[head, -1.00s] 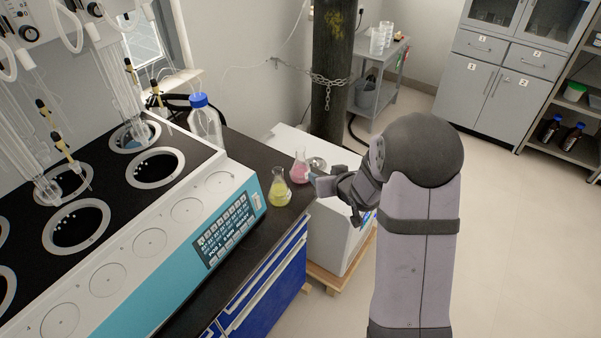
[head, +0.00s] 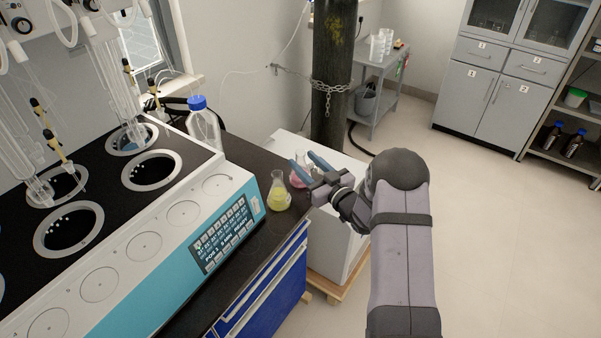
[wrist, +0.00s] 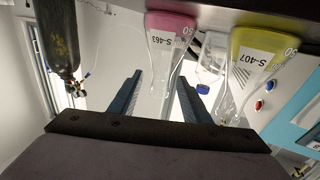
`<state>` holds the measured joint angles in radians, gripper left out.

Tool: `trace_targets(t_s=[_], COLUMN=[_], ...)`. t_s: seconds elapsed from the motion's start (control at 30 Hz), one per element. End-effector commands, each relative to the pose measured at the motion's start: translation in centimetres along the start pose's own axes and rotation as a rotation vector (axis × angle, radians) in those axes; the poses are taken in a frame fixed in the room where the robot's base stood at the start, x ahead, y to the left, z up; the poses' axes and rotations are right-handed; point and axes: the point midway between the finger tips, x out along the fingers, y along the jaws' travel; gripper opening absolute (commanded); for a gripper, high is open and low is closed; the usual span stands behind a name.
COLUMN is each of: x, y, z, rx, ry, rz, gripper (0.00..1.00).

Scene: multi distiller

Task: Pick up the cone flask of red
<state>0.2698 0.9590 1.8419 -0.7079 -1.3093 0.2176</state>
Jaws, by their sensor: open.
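The cone flask of red (head: 298,181) stands on the dark bench near its right end, its liquid pinkish red. In the head view my gripper's fingers partly cover it. The fingers (wrist: 160,98) also show spread apart in the wrist view. I cannot tell whether the flask's neck is between them.
A cone flask of yellow (head: 279,194) stands close by at the left, labelled S-407 in the wrist view (wrist: 262,48). A blue-capped bottle (head: 204,125) and the distiller (head: 228,215) stand further left. A dark cylinder (head: 333,75) rises behind.

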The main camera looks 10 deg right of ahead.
Motion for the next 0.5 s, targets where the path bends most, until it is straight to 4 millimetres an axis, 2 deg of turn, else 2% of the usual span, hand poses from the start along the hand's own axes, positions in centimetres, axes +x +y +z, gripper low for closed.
trace_targets(t_s=[0.1, 0.37, 0.5], x=[0.9, 1.6, 3.0], y=[-0.1, -0.1, -0.2], z=[-0.1, -0.1, -0.4], rx=[0.001, 0.001, 0.001], ry=[-0.001, -0.001, 0.000], rz=[-0.001, -0.001, -0.001], gripper=[0.44, 0.44, 0.44])
